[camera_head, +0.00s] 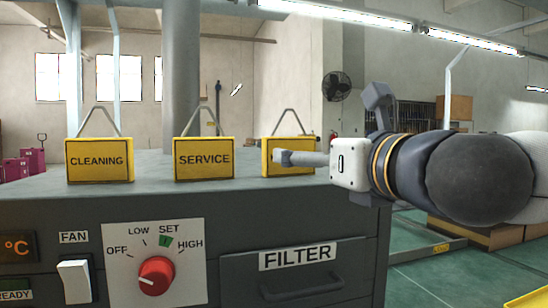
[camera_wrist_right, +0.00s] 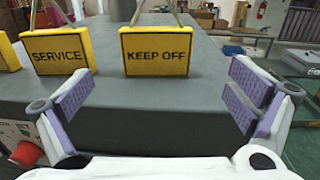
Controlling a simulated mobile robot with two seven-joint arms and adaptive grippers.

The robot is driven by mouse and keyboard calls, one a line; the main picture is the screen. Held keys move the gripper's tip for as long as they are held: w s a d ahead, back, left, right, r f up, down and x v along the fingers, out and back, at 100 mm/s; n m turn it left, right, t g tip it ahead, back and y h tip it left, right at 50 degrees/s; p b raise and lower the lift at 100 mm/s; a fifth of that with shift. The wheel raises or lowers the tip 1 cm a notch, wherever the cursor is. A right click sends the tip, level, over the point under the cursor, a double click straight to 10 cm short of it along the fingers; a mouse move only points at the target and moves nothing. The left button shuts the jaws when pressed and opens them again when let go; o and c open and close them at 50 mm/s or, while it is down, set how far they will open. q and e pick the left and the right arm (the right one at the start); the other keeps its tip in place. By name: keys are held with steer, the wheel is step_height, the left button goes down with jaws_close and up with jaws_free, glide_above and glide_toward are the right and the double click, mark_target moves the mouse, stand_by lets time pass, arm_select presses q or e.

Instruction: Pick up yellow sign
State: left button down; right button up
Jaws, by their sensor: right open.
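Three yellow signs with black borders and grey wire hangers stand upright in a row on top of a grey machine cabinet. The CLEANING sign (camera_head: 100,160) is at the left and the SERVICE sign (camera_head: 204,158) is in the middle. The third sign (camera_head: 288,155) at the right is partly hidden by my right gripper (camera_head: 290,157). In the right wrist view it reads KEEP OFF (camera_wrist_right: 156,51). There my right gripper (camera_wrist_right: 160,100) is wide open and empty, with its purple-padded fingers apart, short of that sign. The SERVICE sign also shows there (camera_wrist_right: 58,52). My left gripper is not in view.
The grey cabinet (camera_head: 60,222) has a red knob (camera_head: 156,276), a white fan switch (camera_head: 75,281) and a FILTER drawer (camera_head: 296,276) on its front. Its top is bare between the signs. A wall fan (camera_head: 336,86) and boxes stand far behind.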

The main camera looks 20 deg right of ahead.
mark_target(292, 146)
steer(key=w, duration=0.3)
steer(key=w+a, duration=0.1)
steer(key=w, duration=0.6)
steer(key=shift+w+a+r, duration=0.2)
steer(key=shift+a+r, duration=0.15)
steer(key=c, duration=1.1)
